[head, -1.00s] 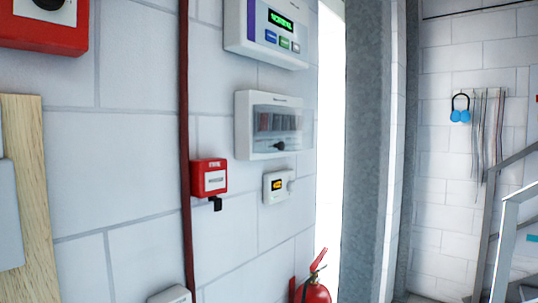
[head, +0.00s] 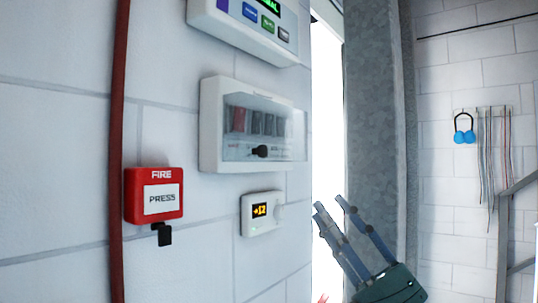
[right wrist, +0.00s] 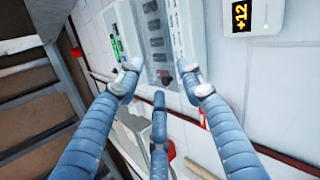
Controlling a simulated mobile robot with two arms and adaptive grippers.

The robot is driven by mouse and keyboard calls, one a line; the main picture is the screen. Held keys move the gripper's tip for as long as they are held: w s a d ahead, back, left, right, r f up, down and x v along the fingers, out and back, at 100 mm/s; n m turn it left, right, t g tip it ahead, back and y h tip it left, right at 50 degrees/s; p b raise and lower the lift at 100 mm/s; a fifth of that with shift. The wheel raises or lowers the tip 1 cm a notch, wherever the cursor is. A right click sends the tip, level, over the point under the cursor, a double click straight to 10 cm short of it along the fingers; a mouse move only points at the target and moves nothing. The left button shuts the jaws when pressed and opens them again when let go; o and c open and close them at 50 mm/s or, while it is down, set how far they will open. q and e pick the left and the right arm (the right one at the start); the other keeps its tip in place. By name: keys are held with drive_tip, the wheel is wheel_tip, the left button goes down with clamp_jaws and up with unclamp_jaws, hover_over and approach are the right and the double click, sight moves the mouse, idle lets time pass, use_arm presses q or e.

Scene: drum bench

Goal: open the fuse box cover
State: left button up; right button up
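The fuse box (head: 211,135) is a white wall box with a clear cover (head: 285,128) over a row of dark fuses. The cover looks shut, and a black knob (head: 260,151) sits low on its front. My three-fingered right gripper (head: 331,205) is at the lower right, below and right of the box, apart from it. Its fingers are spread and empty. In the right wrist view the fuse box (right wrist: 192,28) appears beyond the fingertips of my right gripper (right wrist: 158,72), seen turned on its side. My left gripper is not in view.
A display panel (head: 238,30) hangs above the fuse box and a small thermostat (head: 262,213) reading +12 below it. A red fire call point (head: 154,195) and red pipe (head: 119,140) are to the left. A grey column (head: 378,120) stands right of the bright opening.

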drive_tip(key=s+a+r+n+g+y, duration=0.3)
drive_tip(key=a+r+n+g+y, duration=0.15)
drive_tip(key=n+g, duration=0.35)
drive_tip(key=n+g+h, duration=0.1)
drive_tip(key=n+h, duration=0.8)
drive_tip(key=n, duration=0.1)
approach(265, 150)
drive_tip(key=shift+y, duration=0.25)
drive_tip(key=p+x, duration=0.2)
drive_tip(key=x, duration=0.5)
drive_tip(key=shift+w+a, duration=0.15)
drive_tip(key=shift+a, duration=0.05)
drive_tip(key=shift+p+x, duration=0.35)
drive_tip(key=shift+x, duration=0.45)
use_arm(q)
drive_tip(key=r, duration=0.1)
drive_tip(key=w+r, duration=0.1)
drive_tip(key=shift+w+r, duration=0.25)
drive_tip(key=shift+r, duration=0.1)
use_arm(e)
drive_tip(key=shift+f, duration=0.15)
drive_tip(key=shift+c, duration=0.3)
drive_tip(key=shift+d, duration=0.1)
clamp_jaws()
